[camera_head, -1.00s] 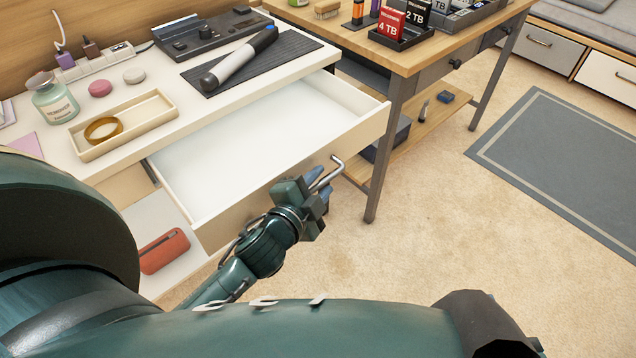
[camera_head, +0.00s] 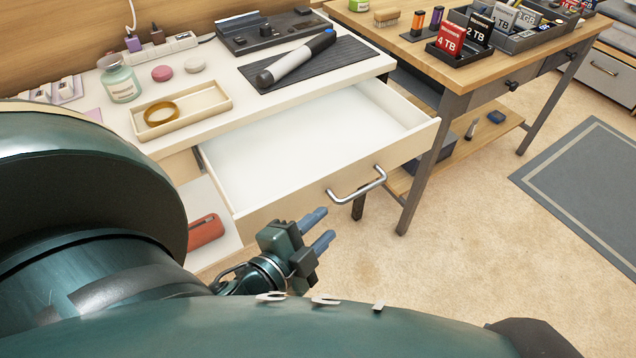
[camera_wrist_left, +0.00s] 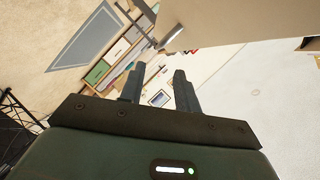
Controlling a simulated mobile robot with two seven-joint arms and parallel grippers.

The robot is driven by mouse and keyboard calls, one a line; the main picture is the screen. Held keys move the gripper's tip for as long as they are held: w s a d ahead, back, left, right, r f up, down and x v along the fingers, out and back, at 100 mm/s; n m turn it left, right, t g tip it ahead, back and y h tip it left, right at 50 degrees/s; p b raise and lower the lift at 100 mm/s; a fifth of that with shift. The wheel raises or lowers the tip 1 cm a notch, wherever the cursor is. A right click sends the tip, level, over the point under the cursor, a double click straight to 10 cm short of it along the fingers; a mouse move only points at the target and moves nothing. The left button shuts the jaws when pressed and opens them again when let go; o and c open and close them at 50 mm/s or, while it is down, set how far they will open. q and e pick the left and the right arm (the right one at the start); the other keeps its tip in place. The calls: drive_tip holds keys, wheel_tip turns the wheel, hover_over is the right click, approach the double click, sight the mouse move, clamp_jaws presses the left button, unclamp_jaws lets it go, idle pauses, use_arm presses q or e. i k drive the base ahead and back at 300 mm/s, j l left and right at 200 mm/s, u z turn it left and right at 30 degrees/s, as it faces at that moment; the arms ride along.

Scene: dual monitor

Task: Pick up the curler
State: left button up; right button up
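The curler (camera_head: 297,58), a white wand with a dark tip and a black and blue end, lies on a dark ribbed mat (camera_head: 318,65) on the white desk top. Below it, the desk drawer (camera_head: 310,143) is pulled out and looks empty. My left gripper (camera_head: 320,228) is in front of the drawer, below its metal handle (camera_head: 358,185), apart from it. Its two fingers are spread with nothing between them; they also show open in the left wrist view (camera_wrist_left: 158,82). The right gripper does not show.
A cream tray (camera_head: 220,103) with a gold ring (camera_head: 161,114), a glass jar (camera_head: 119,80) and small round items stand left of the mat. A wooden table (camera_head: 456,76) with boxes is at the right. The open drawer juts out over the floor.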

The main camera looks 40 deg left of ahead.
sight(272, 74)
drive_tip(key=k+j, duration=0.1)
drive_tip(key=k, duration=0.9)
